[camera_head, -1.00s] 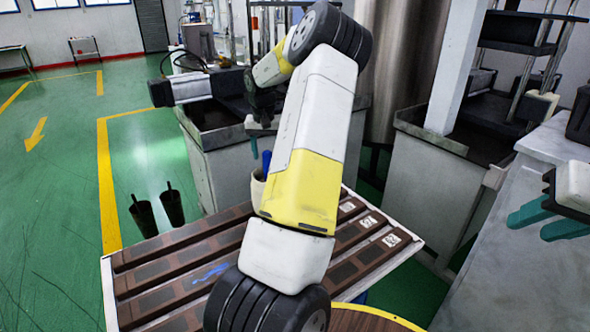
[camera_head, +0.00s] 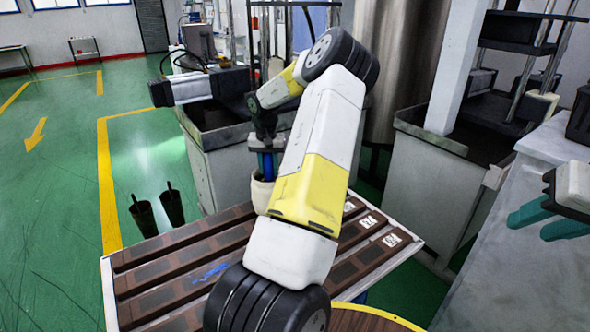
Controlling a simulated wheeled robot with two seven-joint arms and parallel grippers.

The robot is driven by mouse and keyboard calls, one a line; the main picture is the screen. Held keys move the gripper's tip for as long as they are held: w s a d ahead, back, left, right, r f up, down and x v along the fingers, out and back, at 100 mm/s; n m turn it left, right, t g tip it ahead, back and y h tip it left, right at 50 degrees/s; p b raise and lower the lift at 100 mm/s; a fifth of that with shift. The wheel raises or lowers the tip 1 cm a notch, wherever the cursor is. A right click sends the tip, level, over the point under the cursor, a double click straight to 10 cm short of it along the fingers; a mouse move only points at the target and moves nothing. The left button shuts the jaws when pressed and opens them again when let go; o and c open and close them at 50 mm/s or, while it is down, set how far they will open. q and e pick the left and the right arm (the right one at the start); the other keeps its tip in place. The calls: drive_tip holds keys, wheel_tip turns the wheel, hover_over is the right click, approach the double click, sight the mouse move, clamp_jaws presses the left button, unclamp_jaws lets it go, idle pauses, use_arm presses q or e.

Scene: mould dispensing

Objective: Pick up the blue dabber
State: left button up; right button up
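The blue dabber (camera_head: 267,166) stands upright in a white cup (camera_head: 261,192) at the far edge of the brown mould table; only part of its handle shows. My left gripper (camera_head: 266,164) points down over the cup, with its fingers at the dabber's handle. My own arm hides part of the cup, and the fingers are too small to show whether they are closed on the handle. My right gripper (camera_head: 541,220) is at the right edge, with its teal fingers apart and nothing between them.
The table (camera_head: 150,266) carries long brown mould strips, a blue squiggle and white marked squares. Grey machine bins (camera_head: 212,160) stand behind it, beside a steel cylinder (camera_head: 395,80). Two dark containers (camera_head: 144,217) are on the green floor at left. A grey bench (camera_head: 540,275) is at right.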

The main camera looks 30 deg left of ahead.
use_arm(q)
clamp_jaws()
wheel_tip(320, 180, up, 9)
drive_tip(key=shift+r, duration=0.2)
drive_tip(key=shift+f, duration=4.2)
drive_tip(key=shift+f, duration=0.6)
drive_tip(key=shift+r, duration=3.6)
